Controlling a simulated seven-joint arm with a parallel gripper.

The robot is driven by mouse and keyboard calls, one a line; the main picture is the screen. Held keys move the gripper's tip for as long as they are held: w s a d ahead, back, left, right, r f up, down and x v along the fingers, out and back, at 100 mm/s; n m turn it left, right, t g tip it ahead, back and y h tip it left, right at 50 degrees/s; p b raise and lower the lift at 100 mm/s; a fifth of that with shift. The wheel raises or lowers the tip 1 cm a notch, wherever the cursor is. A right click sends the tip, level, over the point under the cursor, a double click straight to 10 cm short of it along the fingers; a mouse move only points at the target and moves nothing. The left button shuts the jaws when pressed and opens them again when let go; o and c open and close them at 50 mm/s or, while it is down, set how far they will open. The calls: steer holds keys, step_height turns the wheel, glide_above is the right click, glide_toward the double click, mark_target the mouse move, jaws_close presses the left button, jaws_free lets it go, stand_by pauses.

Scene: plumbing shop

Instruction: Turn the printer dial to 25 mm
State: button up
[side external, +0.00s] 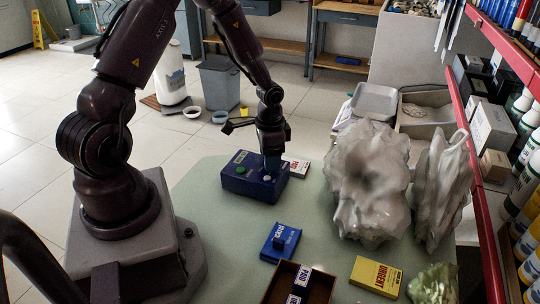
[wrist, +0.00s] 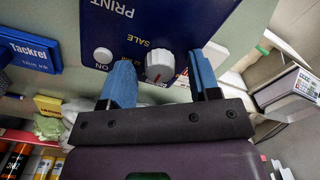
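The printer (side external: 250,186) is a dark blue box on the table in the side external view, with a green button (side external: 240,157) on top. In the wrist view its blue face (wrist: 130,30) shows the words PRINT, SALE and ON. My gripper (wrist: 160,75) is open, with one blue finger on each side of the dial and visible gaps. In the side external view my gripper (side external: 272,163) is low over the printer's right part.
Large whitish rock-like pieces (side external: 367,180) stand to the right. The table left of the printer is clear.

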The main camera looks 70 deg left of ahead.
mark_target(261, 169)
step_height(261, 169, up, 13)
stand_by(0.6)
steer(key=s+d+r+n+t, duration=0.2)
steer(key=s+d+r+t, duration=0.3)
steer(key=s+d+r, duration=0.8)
step_height(261, 169, up, 3)
steer(key=shift+s+d+f+t, duration=0.2)
steer(key=shift+d+t, duration=0.1)
steer(key=shift+d, duration=0.9)
stand_by(0.4)
